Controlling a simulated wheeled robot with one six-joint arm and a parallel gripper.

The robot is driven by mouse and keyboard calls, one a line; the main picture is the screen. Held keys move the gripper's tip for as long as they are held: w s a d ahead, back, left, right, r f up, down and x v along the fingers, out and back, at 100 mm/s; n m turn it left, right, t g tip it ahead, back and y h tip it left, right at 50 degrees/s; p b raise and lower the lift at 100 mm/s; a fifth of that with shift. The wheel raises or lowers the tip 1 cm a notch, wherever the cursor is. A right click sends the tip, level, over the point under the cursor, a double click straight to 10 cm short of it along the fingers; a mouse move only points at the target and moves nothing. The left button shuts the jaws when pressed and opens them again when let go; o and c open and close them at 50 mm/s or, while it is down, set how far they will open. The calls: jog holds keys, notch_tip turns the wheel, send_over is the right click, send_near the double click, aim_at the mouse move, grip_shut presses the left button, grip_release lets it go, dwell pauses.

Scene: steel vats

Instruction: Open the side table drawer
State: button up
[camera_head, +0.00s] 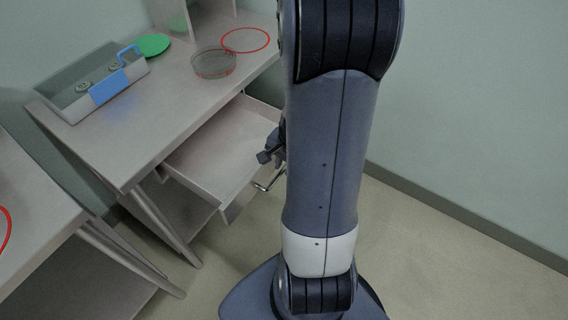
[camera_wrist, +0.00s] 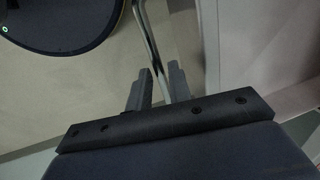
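The side table (camera_head: 150,120) has its drawer (camera_head: 226,150) pulled well out, with the pale, empty-looking interior showing. A thin metal handle (camera_head: 268,185) sticks out from the drawer front, partly hidden behind my arm. My gripper (camera_head: 270,157) is at the drawer front, close to the handle. In the wrist view my gripper's two fingers (camera_wrist: 160,82) stand slightly apart. The handle (camera_wrist: 149,35) runs down into the gap between them. I see no clear contact of the fingers with the handle. The drawer's pale surface (camera_wrist: 265,50) lies to the right there.
On the tabletop are a grey box (camera_head: 75,92) with a blue part, a green disc (camera_head: 152,45), a round clear dish (camera_head: 213,63) and a red ring (camera_head: 245,40). Another table (camera_head: 30,215) stands at the left. Open floor (camera_head: 410,260) lies to the right.

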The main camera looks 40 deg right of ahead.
jog(key=shift+o, duration=1.3)
jog(key=shift+r, duration=0.1)
notch_tip(320, 180, up, 10)
jog(key=s+p, duration=0.2)
jog(key=shift+d+r, duration=0.25)
jog(key=shift+d, duration=0.15)
jog(key=shift+f, duration=0.1)
jog(key=f, duration=0.3)
jog(key=w+f+b, duration=0.1)
jog(key=f, duration=0.3)
jog(key=w+f+b, duration=0.1)
jog(key=f, duration=0.2)
jog(key=shift+a+f, duration=0.25)
jog(key=shift+a, duration=0.15)
jog(key=shift+w, duration=0.15)
